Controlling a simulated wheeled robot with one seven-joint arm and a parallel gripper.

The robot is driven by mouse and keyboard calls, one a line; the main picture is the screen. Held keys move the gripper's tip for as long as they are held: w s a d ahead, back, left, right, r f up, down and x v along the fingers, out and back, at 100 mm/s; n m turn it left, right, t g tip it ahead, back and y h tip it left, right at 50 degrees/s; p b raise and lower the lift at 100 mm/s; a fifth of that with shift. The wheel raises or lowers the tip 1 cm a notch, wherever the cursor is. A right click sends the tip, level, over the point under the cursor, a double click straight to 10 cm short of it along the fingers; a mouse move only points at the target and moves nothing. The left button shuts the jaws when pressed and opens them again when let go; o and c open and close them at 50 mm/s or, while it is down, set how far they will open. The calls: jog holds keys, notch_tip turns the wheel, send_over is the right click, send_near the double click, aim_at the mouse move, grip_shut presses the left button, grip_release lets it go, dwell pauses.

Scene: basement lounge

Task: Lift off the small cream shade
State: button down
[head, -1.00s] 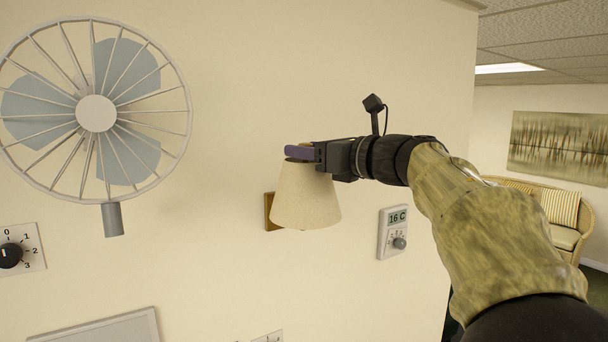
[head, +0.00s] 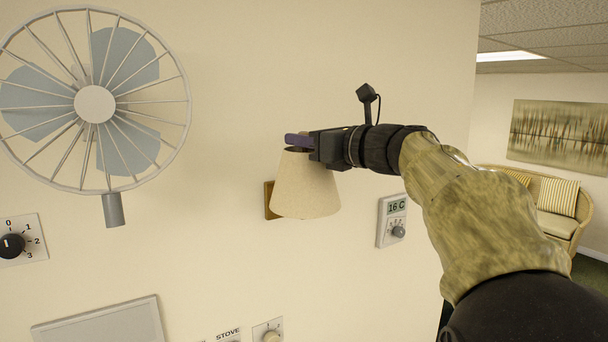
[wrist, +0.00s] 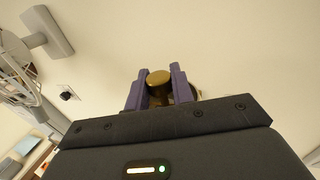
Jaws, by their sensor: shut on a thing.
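The small cream shade (head: 305,186) hangs in front of the wall in the head view, narrow end up, beside a brown wooden wall plate (head: 268,201). My gripper (head: 297,140) is at the shade's top, its purple fingers reaching in from the right. In the wrist view a brass knob (wrist: 160,78) sits between the two purple fingers, and the gripper is shut on it. The gripper hides part of the shade's top rim. How the shade joins the knob and the lamp's inner parts cannot be seen.
A caged fan (head: 95,104) is on the wall at left, with a dial (head: 12,246) below it. A thermostat (head: 392,220) reading 16 C is right of the shade. A grey panel (head: 100,325) and a stove knob (head: 270,336) are low on the wall.

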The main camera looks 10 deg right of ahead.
notch_tip(320, 180, up, 9)
jog(key=shift+r, duration=0.5)
dwell(0.3)
dwell(0.5)
jog(key=shift+r+p, duration=0.55)
jog(key=shift+f, duration=0.1)
